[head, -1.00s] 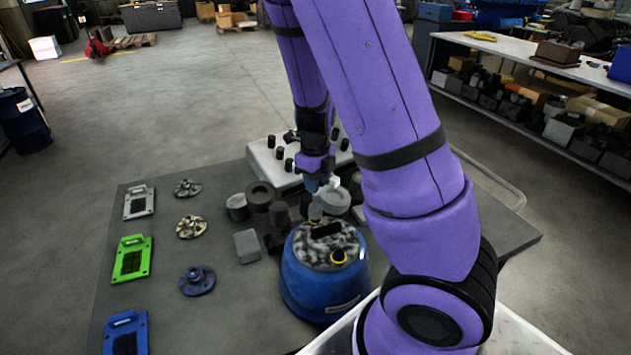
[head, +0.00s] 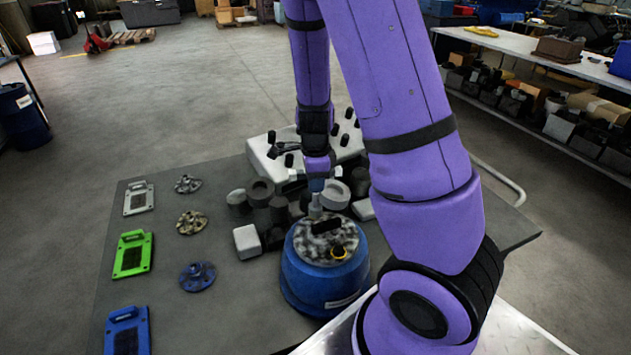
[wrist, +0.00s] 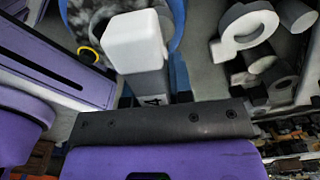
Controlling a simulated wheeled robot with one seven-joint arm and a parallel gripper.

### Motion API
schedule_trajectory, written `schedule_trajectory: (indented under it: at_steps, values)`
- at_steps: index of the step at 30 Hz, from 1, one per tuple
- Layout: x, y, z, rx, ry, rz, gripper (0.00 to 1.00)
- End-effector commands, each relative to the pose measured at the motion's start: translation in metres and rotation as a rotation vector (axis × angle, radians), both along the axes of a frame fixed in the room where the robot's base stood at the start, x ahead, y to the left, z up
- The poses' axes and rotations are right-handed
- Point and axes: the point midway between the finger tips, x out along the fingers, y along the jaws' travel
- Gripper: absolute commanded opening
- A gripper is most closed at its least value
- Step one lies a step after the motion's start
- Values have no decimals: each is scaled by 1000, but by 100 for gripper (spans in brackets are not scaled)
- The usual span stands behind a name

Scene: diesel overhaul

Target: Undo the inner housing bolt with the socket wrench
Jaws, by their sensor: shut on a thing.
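My gripper (head: 317,184) points down over the far part of the blue housing (head: 322,285) and is shut on the pale grey socket wrench (head: 316,204). The wrench stands roughly upright, and its lower end is at or just above the mottled grey housing top. I cannot tell if it touches. In the wrist view the wrench (wrist: 137,42) is a pale, square-edged block between blue fingers. The housing top has a dark slot (head: 326,226) and a yellow ring (head: 338,252). The inner housing bolt is not clearly visible; the wrench may hide it.
Dark and grey cylinders (head: 260,191) crowd the bench just left of and behind the housing. A light block (head: 247,240) lies to its left. Flanges (head: 192,222) and plates (head: 132,255) line the left side. A pale pegged rack (head: 262,152) stands behind.

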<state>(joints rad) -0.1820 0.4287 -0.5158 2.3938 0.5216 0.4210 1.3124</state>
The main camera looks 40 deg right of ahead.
Motion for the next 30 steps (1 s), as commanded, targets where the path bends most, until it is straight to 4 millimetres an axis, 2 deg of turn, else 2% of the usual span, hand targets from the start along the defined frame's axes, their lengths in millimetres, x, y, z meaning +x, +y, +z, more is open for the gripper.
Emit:
schedule_trajectory:
  at_steps: [30]
  values:
    - [0, -1, 2, 1, -2, 1563, 0]
